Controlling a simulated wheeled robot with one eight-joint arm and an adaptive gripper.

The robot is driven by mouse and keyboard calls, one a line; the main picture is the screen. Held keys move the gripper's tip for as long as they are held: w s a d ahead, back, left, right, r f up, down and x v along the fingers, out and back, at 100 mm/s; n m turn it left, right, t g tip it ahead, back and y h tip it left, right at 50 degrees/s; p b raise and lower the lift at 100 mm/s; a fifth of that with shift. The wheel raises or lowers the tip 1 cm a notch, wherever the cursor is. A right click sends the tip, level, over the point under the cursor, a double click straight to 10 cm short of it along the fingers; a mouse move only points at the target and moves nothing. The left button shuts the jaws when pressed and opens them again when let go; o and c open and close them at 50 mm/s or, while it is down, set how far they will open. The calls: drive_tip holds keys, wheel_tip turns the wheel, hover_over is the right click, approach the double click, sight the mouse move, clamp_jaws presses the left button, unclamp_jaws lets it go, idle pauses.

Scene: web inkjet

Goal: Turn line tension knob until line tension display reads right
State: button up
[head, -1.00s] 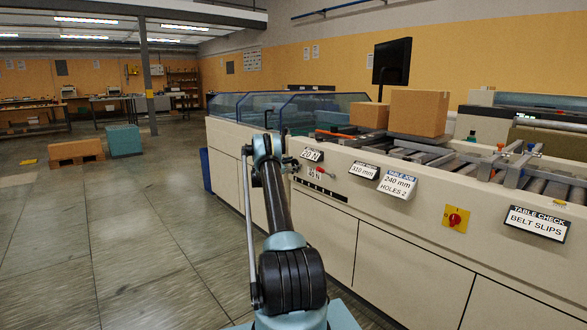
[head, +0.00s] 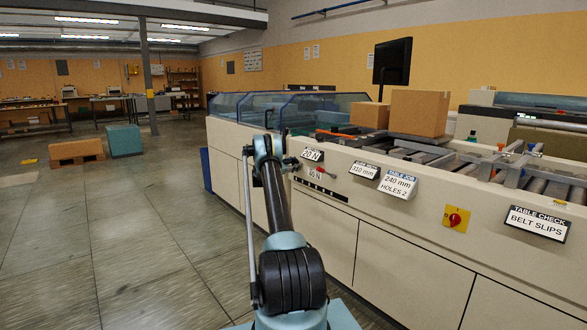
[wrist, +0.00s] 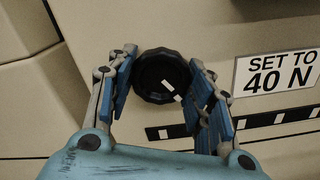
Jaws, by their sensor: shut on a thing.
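The line tension knob (wrist: 155,75), round, black and ridged with a white mark toward its lower right, is in the wrist view. My gripper (wrist: 162,62) has a blue-padded finger on each side of the knob and is shut on it. A label (wrist: 277,72) to its right reads "SET TO 40 N". In the head view, the small display (head: 312,154) on the machine front seems to read 29 N, though the digits are tiny. There my arm hides the knob.
A dark strip with white marks (wrist: 245,125) runs below the knob. Along the machine front are a 310 mm display (head: 364,171), a 240 mm card (head: 398,184), a red switch (head: 455,219) and a belt slips card (head: 537,222). Boxes (head: 419,112) stand on top.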

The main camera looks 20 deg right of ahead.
drive_tip(key=m, duration=0.4)
drive_tip(key=shift+m, duration=1.8)
drive_tip(key=o, duration=1.1)
drive_tip(key=shift+a, duration=0.15)
drive_tip(key=v, duration=1.1)
drive_tip(key=shift+s+a, duration=0.1)
drive_tip(key=shift+a, duration=0.25)
